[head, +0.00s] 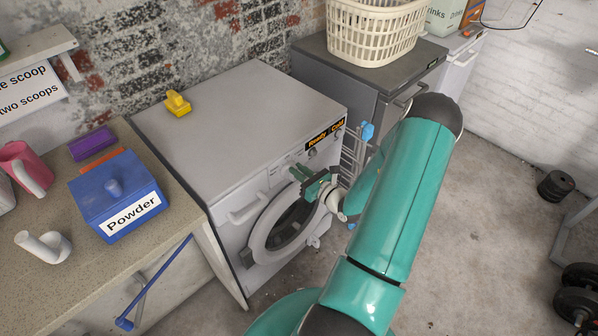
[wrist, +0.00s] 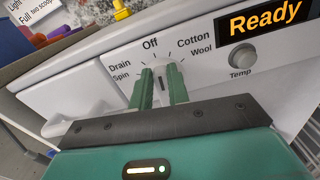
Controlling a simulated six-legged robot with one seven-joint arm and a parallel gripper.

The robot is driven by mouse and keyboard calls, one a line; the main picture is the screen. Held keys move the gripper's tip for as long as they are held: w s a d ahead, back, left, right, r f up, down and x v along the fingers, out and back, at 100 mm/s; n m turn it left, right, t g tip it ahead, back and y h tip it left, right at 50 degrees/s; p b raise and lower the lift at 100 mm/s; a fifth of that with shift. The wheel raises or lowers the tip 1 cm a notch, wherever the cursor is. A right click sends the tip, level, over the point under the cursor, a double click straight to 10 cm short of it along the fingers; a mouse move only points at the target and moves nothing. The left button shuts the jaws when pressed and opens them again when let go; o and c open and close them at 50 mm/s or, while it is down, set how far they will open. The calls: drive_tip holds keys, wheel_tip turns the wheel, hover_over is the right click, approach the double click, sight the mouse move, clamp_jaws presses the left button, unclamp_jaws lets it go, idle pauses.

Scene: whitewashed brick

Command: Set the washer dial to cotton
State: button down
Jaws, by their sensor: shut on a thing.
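The washer (head: 245,110) stands against the brick wall, with its front panel facing my arm. In the wrist view the round white dial (wrist: 162,74) sits between my fingers. Labels around it read Drain, Spin, Off, Cotton (wrist: 193,40) and Wool. A small dark mark shows on the dial's face, but I cannot tell which label it points to. My gripper (wrist: 162,84) is shut on the dial, one green finger on each side. In the head view my gripper (head: 308,181) is at the washer's panel and hides the dial.
The orange display (wrist: 265,17) reads Ready, above the Temp knob (wrist: 242,57). The detergent drawer (wrist: 85,105) lies left of the dial. The round door (head: 261,243) is below my gripper. A blue Powder box (head: 100,195) stands on the left counter, and a basket (head: 370,35) sits on the grey appliance.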

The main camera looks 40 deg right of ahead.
drive_tip(key=shift+d+f+m, duration=0.1)
drive_tip(key=shift+d+m, duration=0.15)
drive_tip(key=shift+m, duration=0.85)
drive_tip(key=shift+d+f+m, duration=0.1)
drive_tip(key=shift+d+m, duration=0.15)
drive_tip(key=shift+m, duration=0.85)
drive_tip(key=c, duration=1.3)
unclamp_jaws()
drive_tip(key=shift+c, duration=0.2)
drive_tip(key=shift+s, duration=0.1)
drive_tip(key=s, duration=1.3)
drive_tip(key=shift+s+d, duration=0.2)
drive_tip(key=shift+s, duration=0.15)
